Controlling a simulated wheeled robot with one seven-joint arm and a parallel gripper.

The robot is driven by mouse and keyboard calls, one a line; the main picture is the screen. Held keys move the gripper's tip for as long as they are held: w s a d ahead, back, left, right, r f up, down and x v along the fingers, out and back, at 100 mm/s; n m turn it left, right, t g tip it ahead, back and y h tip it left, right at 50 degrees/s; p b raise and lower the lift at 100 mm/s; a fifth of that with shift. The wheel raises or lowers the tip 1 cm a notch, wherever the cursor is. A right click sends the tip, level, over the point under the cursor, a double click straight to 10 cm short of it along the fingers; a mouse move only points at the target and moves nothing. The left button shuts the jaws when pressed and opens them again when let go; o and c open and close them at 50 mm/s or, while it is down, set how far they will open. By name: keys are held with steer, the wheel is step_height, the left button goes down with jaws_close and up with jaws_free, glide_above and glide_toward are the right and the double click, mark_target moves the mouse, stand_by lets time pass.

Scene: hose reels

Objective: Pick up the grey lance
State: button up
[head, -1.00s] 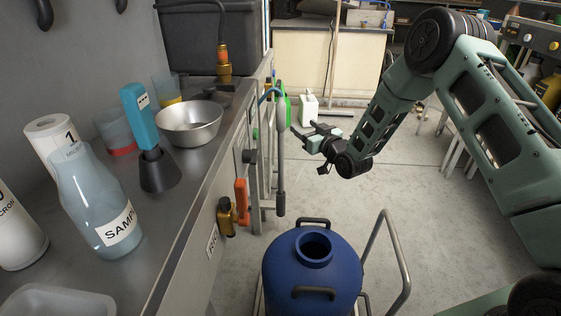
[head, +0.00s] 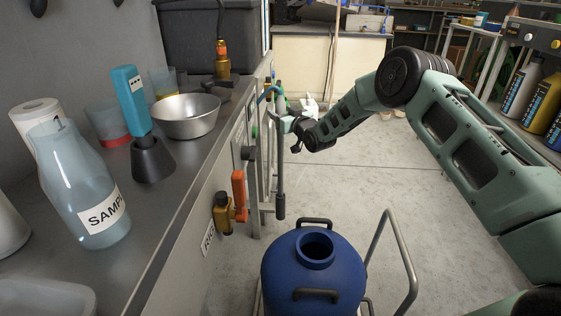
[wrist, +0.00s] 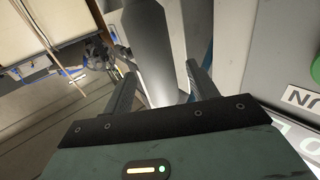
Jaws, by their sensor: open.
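The grey lance (head: 281,172) hangs upright beside the bench's side, below a blue hose, with a darker thick lower end. My gripper (head: 279,122) is at the lance's upper part in the head view. In the wrist view, my gripper (wrist: 162,78) is open, with one finger on each side of a grey shaft, which looks like the lance (wrist: 152,45). Gaps seem to show between the shaft and the fingers. The fingertips are partly hidden in the head view.
A blue drum (head: 330,277) on a trolley with a grey handle (head: 397,255) stands below. An orange-handled valve (head: 239,195) sticks out from the bench side. The steel bench (head: 165,215) holds a bowl, flask and cups.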

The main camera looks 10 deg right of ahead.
steer(key=shift+w+a, duration=0.15)
steer(key=shift+w, duration=0.35)
jaws_close()
steer(key=shift+r, duration=0.15)
